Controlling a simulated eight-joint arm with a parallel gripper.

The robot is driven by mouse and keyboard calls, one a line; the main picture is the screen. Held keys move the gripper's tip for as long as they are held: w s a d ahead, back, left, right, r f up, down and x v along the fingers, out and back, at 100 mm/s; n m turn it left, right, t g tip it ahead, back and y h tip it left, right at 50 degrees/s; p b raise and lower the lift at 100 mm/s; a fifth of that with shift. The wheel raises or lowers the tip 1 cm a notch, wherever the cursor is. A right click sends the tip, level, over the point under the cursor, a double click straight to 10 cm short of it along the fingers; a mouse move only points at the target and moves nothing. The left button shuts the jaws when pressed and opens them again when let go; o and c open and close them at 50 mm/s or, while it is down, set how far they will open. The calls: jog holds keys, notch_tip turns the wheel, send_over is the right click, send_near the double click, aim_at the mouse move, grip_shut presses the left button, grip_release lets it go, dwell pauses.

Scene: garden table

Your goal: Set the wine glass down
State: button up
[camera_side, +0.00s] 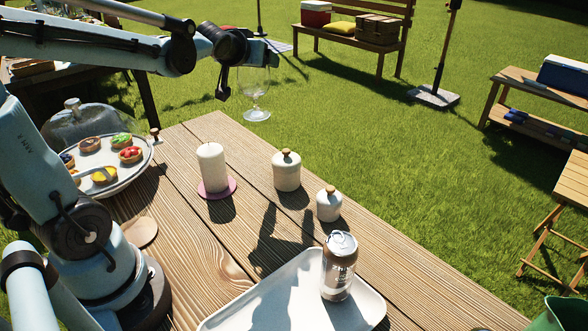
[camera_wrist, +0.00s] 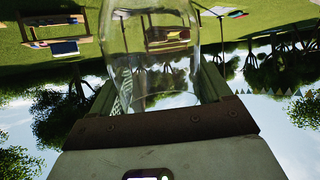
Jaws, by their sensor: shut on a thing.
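A clear wine glass (camera_side: 254,92) hangs upright in the air in the side view, above and behind the table's far edge as pictured. My gripper (camera_side: 238,82) is shut on the glass and holds it by its bowl. In the wrist view the glass (camera_wrist: 150,45) fills the space between the two fingers of my gripper (camera_wrist: 160,88), and that picture is upside down. The foot of the glass is clear of any surface. The wooden table (camera_side: 200,255) lies below and nearer the camera.
On the table stand a white candle (camera_side: 211,165) on a pink coaster, two lidded jars (camera_side: 287,172) (camera_side: 329,206), and a can (camera_side: 339,268) on a white tray (camera_side: 270,305). A pastry stand (camera_side: 125,182) is at left. A round wooden coaster (camera_side: 141,232) lies bare.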

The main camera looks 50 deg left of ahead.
jog(key=w+d+m+t+h, duration=0.15)
jog(key=d+m+h, duration=0.25)
jog(key=d, duration=0.6)
jog(key=w+d+m+t+h, duration=0.1)
jog(key=w+d+m+h, duration=0.25)
jog(key=d, duration=0.65)
jog(key=s+d+r+m+g+h, duration=0.1)
jog(key=s+d+m+g+h, duration=0.2)
jog(key=d, duration=0.8)
jog(key=s+d+m+g+h, duration=0.1)
jog(key=s+d+m+h, duration=0.3)
jog(key=d, duration=0.7)
notch_tip(320, 180, down, 15)
jog(key=w+h, duration=0.1)
jog(key=shift+w+r+m, duration=0.15)
jog(key=shift+m, duration=0.2)
jog(key=o, duration=1.4)
